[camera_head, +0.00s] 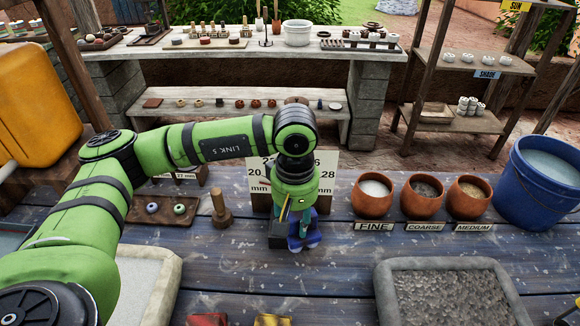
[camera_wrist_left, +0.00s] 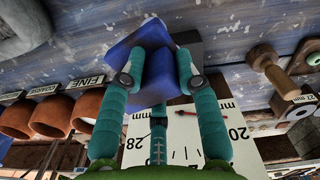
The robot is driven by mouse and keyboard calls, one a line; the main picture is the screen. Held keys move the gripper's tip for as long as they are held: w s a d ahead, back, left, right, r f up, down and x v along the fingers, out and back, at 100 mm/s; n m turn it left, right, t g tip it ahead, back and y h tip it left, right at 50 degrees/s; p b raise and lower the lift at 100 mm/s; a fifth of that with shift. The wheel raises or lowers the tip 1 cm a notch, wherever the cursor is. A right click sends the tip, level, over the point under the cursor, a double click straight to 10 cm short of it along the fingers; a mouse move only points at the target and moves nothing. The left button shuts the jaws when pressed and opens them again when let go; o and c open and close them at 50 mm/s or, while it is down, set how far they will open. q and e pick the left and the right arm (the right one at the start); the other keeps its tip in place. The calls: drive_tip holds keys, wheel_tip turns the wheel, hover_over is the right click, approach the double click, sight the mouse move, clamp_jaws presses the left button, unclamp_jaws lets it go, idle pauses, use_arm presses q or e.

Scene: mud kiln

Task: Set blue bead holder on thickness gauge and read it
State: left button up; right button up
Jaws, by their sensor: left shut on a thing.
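My left gripper (camera_head: 296,222) reaches down in front of the thickness gauge, its fingers shut on the blue bead holder (camera_head: 304,243). In the left wrist view the blue holder (camera_wrist_left: 140,48) sits between the two teal fingers (camera_wrist_left: 154,70) and looks tilted. The gauge's white scale board (camera_head: 326,170) stands behind the gripper, partly hidden by my arm. Its dark block (camera_head: 279,238) is right beside the holder; I cannot tell whether the holder rests on it. The wrist view shows the scale (camera_wrist_left: 180,145) with a red pointer (camera_wrist_left: 186,113) between 20 and 28. My right gripper is not in view.
Clay pots labelled FINE (camera_head: 372,205), COARSE (camera_head: 421,207) and MEDIUM (camera_head: 468,208) stand to the right, with a blue bucket (camera_head: 545,190) beyond. A wooden peg-like tool (camera_head: 221,210) and a bead tray (camera_head: 160,210) are left. Grey trays (camera_head: 455,264) line the front.

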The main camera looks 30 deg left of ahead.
use_arm(q)
drive_tip(key=w+a+r+n+p, duration=0.3)
drive_tip(key=w+r+n+p, duration=0.25)
drive_tip(key=n, duration=0.65)
drive_tip(key=shift+a+f+n+b, duration=0.25)
drive_tip(key=shift+f+n+b, duration=0.25)
drive_tip(key=shift+f, duration=0.65)
drive_tip(key=shift+a+f+n+b, duration=0.3)
drive_tip(key=shift+f+n, duration=0.3)
drive_tip(key=shift+f, duration=0.55)
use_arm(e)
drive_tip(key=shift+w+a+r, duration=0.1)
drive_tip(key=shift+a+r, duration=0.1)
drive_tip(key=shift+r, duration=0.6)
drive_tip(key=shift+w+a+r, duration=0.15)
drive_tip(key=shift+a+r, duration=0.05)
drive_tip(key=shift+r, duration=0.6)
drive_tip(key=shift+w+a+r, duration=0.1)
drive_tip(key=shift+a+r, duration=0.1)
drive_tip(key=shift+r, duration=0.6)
use_arm(q)
drive_tip(key=shift+d, duration=0.1)
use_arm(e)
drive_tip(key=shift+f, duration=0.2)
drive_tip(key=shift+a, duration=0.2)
